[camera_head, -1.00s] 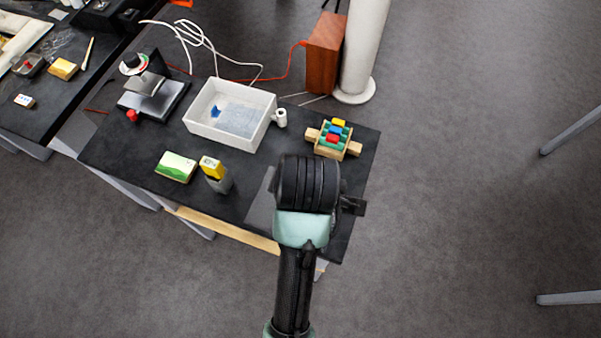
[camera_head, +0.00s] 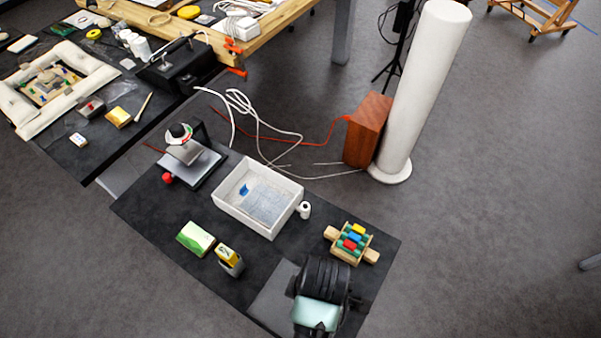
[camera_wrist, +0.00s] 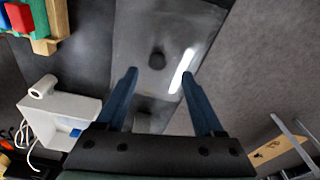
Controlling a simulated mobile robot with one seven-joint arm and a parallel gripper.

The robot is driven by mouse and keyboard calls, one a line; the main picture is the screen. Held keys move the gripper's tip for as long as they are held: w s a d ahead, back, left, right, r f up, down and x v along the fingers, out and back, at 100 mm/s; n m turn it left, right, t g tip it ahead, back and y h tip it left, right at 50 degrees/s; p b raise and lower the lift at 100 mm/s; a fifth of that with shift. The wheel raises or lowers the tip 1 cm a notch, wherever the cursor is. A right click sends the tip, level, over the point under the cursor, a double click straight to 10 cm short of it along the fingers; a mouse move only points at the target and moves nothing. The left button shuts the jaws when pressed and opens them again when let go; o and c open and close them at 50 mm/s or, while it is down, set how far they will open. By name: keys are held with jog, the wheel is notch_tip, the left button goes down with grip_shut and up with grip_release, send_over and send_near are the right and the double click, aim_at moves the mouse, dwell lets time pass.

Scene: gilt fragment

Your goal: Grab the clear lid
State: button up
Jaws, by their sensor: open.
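The clear lid (camera_wrist: 165,30) is a see-through, greyish rectangular sheet with a dark round knob (camera_wrist: 157,61) and a bright glare streak in the wrist view. In the head view it shows as a grey panel (camera_head: 272,302) on the near end of the black table, partly hidden by my arm. My gripper (camera_wrist: 159,74) is open and empty. In the wrist view its two blue fingers point toward the lid, with the knob between and just beyond their tips. I cannot tell how far above the lid the fingertips are.
A white open box (camera_head: 228,202) stands mid-table, beside a small white roll (camera_head: 304,210). A wooden toy with coloured pegs (camera_head: 352,243) sits near the right edge. A green-white block (camera_head: 195,239) and a yellow-topped item (camera_head: 229,258) lie to the left. Floor is open at right.

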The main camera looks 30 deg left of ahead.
jog(key=shift+w+a+f+p, duration=0.15)
jog(key=shift+f+p, duration=0.1)
jog(key=shift+f, duration=1)
jog(key=shift+a+f+p, duration=0.15)
jog(key=shift+f+p, duration=0.05)
jog(key=shift+f, duration=1.05)
jog(key=shift+c, duration=0.3)
grip_shut()
